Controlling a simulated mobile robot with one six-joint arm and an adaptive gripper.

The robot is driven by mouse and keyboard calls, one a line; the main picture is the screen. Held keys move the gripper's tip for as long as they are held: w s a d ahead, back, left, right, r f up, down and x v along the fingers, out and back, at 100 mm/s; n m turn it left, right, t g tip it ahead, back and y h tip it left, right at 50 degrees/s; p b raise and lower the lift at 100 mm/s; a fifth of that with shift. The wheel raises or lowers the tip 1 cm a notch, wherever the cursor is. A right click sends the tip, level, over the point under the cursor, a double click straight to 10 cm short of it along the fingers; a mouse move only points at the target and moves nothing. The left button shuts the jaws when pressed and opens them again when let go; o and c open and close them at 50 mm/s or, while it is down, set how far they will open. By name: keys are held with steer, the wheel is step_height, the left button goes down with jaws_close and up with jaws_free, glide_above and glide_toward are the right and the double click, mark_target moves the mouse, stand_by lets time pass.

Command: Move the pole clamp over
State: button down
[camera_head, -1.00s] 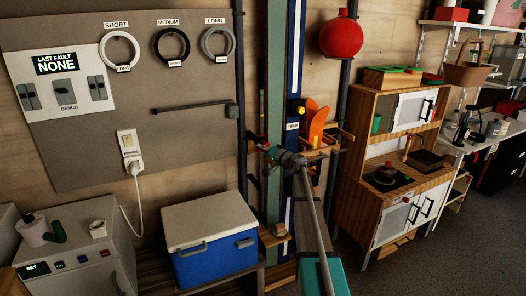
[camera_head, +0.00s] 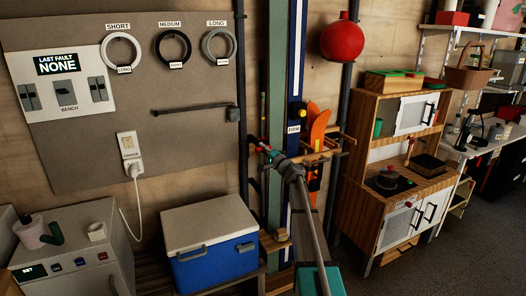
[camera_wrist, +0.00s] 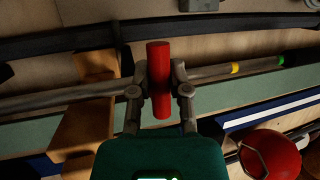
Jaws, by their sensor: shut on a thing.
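My gripper (camera_wrist: 159,92) is shut on a short upright red cylinder (camera_wrist: 159,75), which looks like the handle of the pole clamp. A grey pole (camera_wrist: 210,73) with a yellow and a green band runs behind it in the wrist view. In the head view my gripper (camera_head: 264,150) is at the upright pole in front of the green post (camera_head: 276,90), and the clamp is mostly hidden there.
Orange skis (camera_head: 317,126) and wooden pegs stand close right of my gripper. A red ball (camera_head: 341,38) hangs above right. A blue cooler (camera_head: 212,262) stands below left. A dark horizontal bar (camera_head: 190,106) juts from the panel on the left. A toy kitchen (camera_head: 400,185) stands right.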

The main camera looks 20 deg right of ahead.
stand_by(0.3)
steer(key=c, duration=0.6)
jaws_free()
steer(key=shift+n, duration=0.3)
